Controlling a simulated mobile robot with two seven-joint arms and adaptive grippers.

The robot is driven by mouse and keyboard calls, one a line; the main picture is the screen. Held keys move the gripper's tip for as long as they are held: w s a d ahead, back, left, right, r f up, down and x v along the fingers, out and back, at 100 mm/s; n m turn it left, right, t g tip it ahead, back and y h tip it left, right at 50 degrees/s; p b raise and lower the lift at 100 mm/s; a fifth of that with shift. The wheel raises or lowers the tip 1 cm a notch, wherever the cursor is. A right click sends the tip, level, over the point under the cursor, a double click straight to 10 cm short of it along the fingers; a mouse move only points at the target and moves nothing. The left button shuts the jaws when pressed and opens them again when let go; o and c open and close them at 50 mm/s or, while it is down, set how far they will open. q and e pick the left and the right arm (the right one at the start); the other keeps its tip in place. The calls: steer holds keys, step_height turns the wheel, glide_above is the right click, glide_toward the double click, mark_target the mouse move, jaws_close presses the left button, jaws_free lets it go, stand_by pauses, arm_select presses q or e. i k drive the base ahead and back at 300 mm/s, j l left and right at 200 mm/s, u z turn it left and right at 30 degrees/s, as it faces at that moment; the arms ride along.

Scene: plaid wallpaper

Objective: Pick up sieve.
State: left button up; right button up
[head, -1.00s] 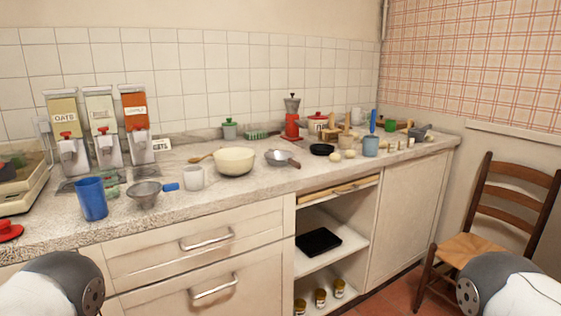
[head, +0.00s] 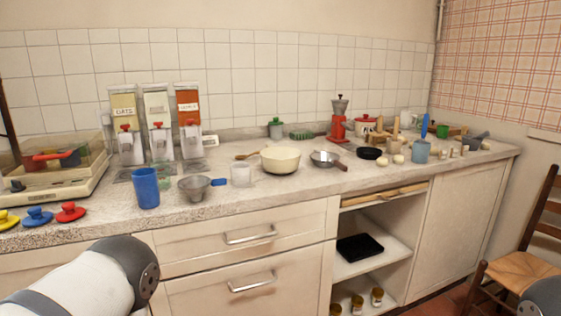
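The sieve (head: 194,187) is a small grey mesh bowl with a blue handle pointing right. It sits on the speckled counter (head: 290,197) near the front edge, between a blue cup (head: 146,188) and a white mug (head: 240,174). Part of my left arm shows at the lower left, below the counter edge, and a small part of my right arm shows at the lower right corner. Neither gripper is in view, and both arms are apart from the sieve.
Three dispensers (head: 158,130) stand behind the sieve. A cream bowl (head: 280,160) and a metal pan (head: 325,159) lie to the right. A wooden chair (head: 529,255) stands at the right. Closed drawers (head: 240,232) are below.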

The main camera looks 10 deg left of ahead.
mark_target(321, 159)
steer(key=i+l+u, duration=0.3)
steer(key=l+u, duration=0.3)
steer(key=i+l+u, duration=0.25)
steer(key=k+l, duration=0.05)
steer(key=l, duration=0.05)
